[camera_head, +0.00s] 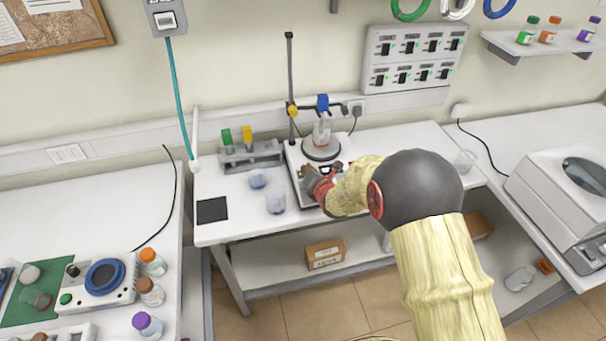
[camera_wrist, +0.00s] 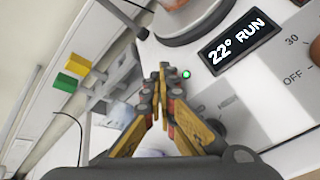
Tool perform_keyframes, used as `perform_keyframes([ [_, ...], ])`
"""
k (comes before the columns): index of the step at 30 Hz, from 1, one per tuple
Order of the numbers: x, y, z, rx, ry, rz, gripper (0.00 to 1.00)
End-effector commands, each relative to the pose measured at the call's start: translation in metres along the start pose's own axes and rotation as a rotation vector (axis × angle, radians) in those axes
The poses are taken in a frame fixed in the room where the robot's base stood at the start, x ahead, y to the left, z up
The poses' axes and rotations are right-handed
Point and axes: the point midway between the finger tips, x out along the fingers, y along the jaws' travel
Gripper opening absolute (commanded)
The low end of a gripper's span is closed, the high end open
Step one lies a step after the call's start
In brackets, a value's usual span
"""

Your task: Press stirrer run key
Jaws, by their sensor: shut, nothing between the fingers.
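The stirrer (camera_head: 295,158) is a white box with a round grey plate on top, on the middle bench. In the wrist view its white front panel (camera_wrist: 270,95) has a black display (camera_wrist: 238,50) reading "22° RUN" and a small lit green lamp (camera_wrist: 186,74). My gripper (camera_head: 316,184) is over the front of the stirrer. In the wrist view my gripper (camera_wrist: 162,72) is shut and empty, its fingertips close beside the green lamp. I cannot tell whether they touch the panel. The run key is not clearly visible; the fingers cover part of the panel.
A beaker (camera_head: 321,134) stands on the stirrer plate below a clamp on an upright rod (camera_head: 290,80). A rack (camera_head: 250,157) with green and yellow tops and two glass vessels (camera_head: 276,203) are to the left. A black pad (camera_head: 212,210) lies at the bench's left end.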

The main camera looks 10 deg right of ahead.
Motion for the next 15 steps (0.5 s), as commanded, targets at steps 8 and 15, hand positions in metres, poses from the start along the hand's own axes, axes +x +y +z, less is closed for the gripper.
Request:
perform_keyframes([
  [8, -0.003, 0.002, 0.002, 0.0, 0.001, 0.0, 0.0],
  [15, -0.011, 0.008, 0.008, 0.0, -0.001, 0.001, 0.0],
])
